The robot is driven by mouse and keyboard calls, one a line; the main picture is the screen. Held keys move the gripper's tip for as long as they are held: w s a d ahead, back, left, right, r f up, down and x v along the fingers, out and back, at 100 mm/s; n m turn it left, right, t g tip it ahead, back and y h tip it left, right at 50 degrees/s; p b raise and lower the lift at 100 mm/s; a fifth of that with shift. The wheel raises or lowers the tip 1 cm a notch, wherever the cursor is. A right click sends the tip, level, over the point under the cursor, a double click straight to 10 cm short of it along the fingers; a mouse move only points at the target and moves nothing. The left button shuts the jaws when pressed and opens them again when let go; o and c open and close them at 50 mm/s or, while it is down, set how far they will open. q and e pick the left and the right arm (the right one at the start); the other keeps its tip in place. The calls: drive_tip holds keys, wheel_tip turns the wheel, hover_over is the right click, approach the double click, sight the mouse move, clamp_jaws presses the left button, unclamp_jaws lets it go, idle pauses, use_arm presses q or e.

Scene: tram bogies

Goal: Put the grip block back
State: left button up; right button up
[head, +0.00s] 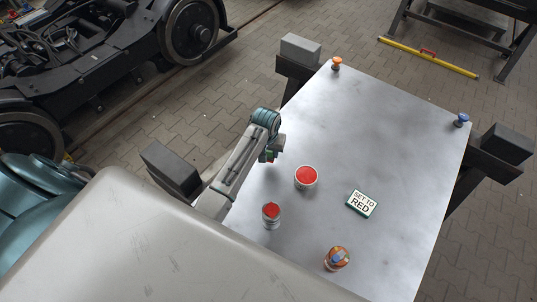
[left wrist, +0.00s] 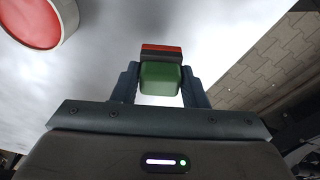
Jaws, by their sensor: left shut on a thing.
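My left gripper (head: 270,157) reaches over the left part of the metal table (head: 400,140) in the head view. In the left wrist view, its two fingers are shut on a green block (left wrist: 160,76) with a dark band and a red end, which I take as the grip block. The block lies between the fingertips, with the pale tabletop behind it. In the head view the block is mostly hidden by the gripper. I cannot tell whether it touches the table. My right gripper is not in view.
A red-topped round dish (head: 306,178) stands just right of the gripper. A small red-topped canister (head: 271,215), a "SET TO RED" sign (head: 362,203) and a multicoloured jar (head: 337,259) stand nearer. An orange knob (head: 337,64) and a blue knob (head: 461,120) mark the far corners.

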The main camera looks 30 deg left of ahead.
sight(269, 156)
use_arm(q)
wheel_tip(269, 156, down, 3)
drive_tip(key=shift+p, duration=0.85)
drive_tip(key=shift+f, duration=0.2)
drive_tip(key=shift+f, duration=0.15)
drive_tip(key=o, duration=0.9)
drive_tip(key=r+b, duration=0.1)
drive_tip(key=r, duration=0.3)
drive_tip(key=s+r+b, duration=0.1)
drive_tip(key=r, duration=0.7)
drive_tip(key=shift+s+d+b, duration=0.2)
drive_tip(key=shift+s+b, duration=0.15)
drive_tip(key=shift+b, duration=0.05)
